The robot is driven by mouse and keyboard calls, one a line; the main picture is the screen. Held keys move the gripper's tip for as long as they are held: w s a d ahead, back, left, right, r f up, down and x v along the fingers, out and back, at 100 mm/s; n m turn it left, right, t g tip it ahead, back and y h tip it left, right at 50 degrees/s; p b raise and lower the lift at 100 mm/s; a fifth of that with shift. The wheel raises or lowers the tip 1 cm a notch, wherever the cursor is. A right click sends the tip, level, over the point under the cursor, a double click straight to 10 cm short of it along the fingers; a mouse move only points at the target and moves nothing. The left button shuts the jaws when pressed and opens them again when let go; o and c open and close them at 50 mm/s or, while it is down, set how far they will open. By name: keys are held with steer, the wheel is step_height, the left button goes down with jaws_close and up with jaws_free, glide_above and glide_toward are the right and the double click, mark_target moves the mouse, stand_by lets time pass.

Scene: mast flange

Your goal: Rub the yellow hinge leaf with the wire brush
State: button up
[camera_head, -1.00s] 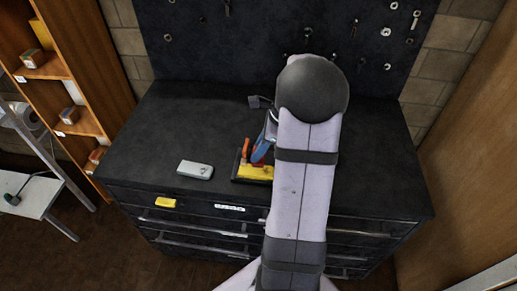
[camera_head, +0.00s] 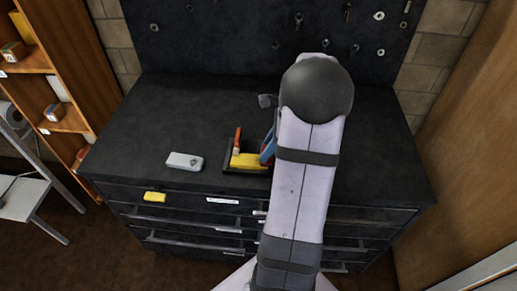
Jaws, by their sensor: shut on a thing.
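The yellow hinge leaf (camera_head: 247,161) lies in a dark holder (camera_head: 229,170) on the black bench top, left of my arm. An upright orange-red piece (camera_head: 237,140) stands at its left end. My gripper (camera_head: 268,150) is mostly hidden behind my arm; a blue part shows at the leaf's right end. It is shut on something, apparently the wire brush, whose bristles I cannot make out. I cannot tell whether the brush touches the leaf.
A light grey case (camera_head: 185,160) lies on the bench (camera_head: 140,125) to the left. A dark pegboard (camera_head: 240,40) with hanging tools and rings rises behind. Drawers (camera_head: 185,215) are below, one with a yellow tag (camera_head: 155,197). The bench's left part is clear.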

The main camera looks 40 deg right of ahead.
steer(key=shift+s+d, duration=0.35)
steer(key=shift+f+b, duration=0.25)
steer(key=shift+b, duration=0.45)
steer(key=shift+w+a+r+p, duration=0.3)
steer(key=shift+w+a+p, duration=0.35)
steer(key=shift+a, duration=0.1)
steer(key=shift+w+a+p, duration=0.5)
steer(key=shift+w+a, duration=0.85)
steer(key=shift+a, duration=0.05)
step_height(320, 180, up, 3)
steer(key=shift+w+d+f+p, duration=0.1)
steer(key=shift+f+p, duration=0.1)
steer(key=shift+p, duration=0.7)
steer(key=shift+r+p, duration=0.65)
steer(key=shift+p, duration=0.1)
step_height(320, 180, up, 4)
steer(key=p, duration=0.4)
